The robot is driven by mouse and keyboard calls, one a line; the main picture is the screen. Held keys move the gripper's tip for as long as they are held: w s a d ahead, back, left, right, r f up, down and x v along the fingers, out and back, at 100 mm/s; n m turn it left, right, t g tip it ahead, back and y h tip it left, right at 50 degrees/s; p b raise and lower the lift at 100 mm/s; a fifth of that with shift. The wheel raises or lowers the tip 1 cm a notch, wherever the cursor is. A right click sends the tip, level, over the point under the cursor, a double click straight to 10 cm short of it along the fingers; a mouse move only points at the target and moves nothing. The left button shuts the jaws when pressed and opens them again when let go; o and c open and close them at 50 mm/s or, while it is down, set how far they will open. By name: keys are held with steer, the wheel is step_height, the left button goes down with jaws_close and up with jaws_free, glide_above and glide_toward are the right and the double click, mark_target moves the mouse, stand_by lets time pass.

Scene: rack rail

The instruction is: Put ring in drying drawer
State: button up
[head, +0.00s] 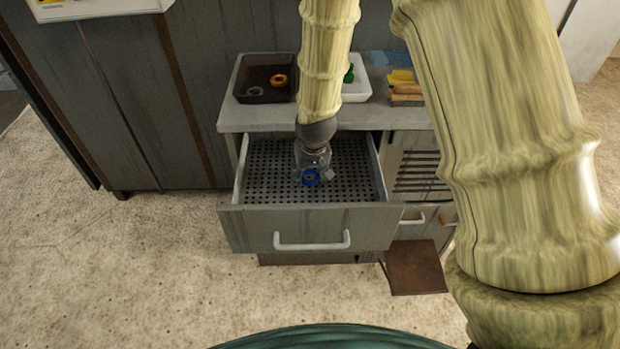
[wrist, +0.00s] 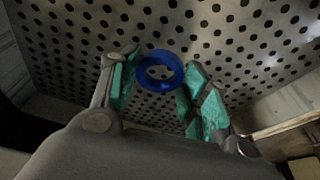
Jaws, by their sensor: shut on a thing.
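A blue ring (head: 311,177) is at my gripper (head: 315,174), over the perforated floor of the open drawer. In the wrist view the blue ring (wrist: 161,71) sits between the two teal-padded fingertips of my gripper (wrist: 160,88), which is shut on it. The drying drawer (head: 309,228) is pulled out, with a white handle on its front and a floor full of holes. That floor (wrist: 235,50) fills much of the wrist view behind the ring. I cannot tell how far the ring is above the floor.
On the counter (head: 228,117) above the drawer, a dark tray (head: 243,80) holds an orange ring (head: 278,80) and a grey ring. A white tray (head: 358,95) with a green thing stands partly behind my arm. Yellow and brown blocks (head: 404,88) lie to the right.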

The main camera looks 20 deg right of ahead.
steer(key=shift+f, duration=1.2)
steer(key=shift+f, duration=0.15)
steer(key=o, duration=1)
steer(key=v, duration=1.2)
